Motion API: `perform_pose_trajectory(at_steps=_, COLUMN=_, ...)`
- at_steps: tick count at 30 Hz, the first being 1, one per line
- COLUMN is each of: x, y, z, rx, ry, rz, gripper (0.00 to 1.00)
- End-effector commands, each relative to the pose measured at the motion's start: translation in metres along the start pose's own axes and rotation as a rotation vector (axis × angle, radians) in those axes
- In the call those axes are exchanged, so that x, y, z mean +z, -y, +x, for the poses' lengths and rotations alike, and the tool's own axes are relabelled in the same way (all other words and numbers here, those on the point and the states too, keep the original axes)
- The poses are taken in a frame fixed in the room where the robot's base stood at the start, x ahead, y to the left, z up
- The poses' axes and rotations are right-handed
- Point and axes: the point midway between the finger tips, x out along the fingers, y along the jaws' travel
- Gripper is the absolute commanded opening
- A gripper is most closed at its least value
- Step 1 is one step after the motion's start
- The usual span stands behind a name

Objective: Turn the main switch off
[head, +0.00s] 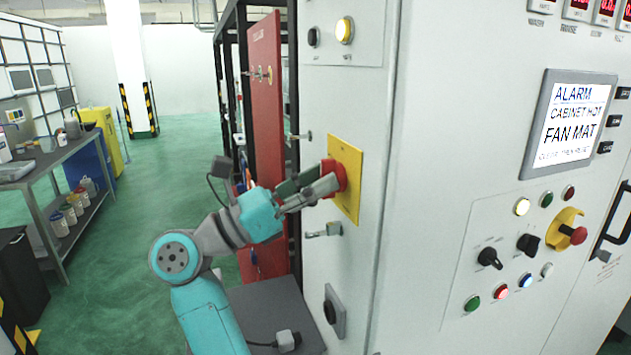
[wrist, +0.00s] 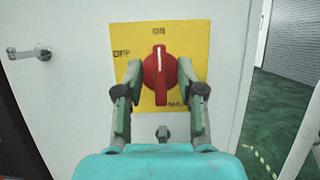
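The main switch is a red rotary knob (wrist: 160,85) on a yellow plate (wrist: 202,45) on the cabinet's side. Its white line points straight up at the ON mark; the OFF mark is at the left of the plate. In the head view the knob (head: 338,174) is partly covered by the fingers, and the yellow plate (head: 346,198) shows around it. My gripper (head: 318,184) reaches the knob from the left. In the wrist view my gripper (wrist: 160,76) has one finger on each side of the knob, with narrow gaps; it looks open around it.
The cabinet's front has an alarm screen (head: 570,125) and an emergency stop (head: 578,235). A workbench (head: 60,155) stands far left, with clear green floor between.

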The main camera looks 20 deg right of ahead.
Motion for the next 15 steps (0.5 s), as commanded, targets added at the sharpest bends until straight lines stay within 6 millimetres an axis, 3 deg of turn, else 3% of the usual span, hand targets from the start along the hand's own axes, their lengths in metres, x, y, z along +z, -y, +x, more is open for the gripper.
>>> perform_pose_trajectory(at_steps=1, x=0.0, y=0.0, z=-0.0001, rx=0.0, ry=0.0, rz=0.0, gripper=0.39)
perform_pose_trajectory(at_steps=6, x=0.0, y=0.0, z=-0.0002, rx=0.0, ry=0.0, rz=0.0, gripper=0.0)
perform_pose_trajectory(at_steps=15, x=0.0, y=0.0001, z=-0.0003, rx=0.004, ry=0.0, rz=-0.01, gripper=0.0)
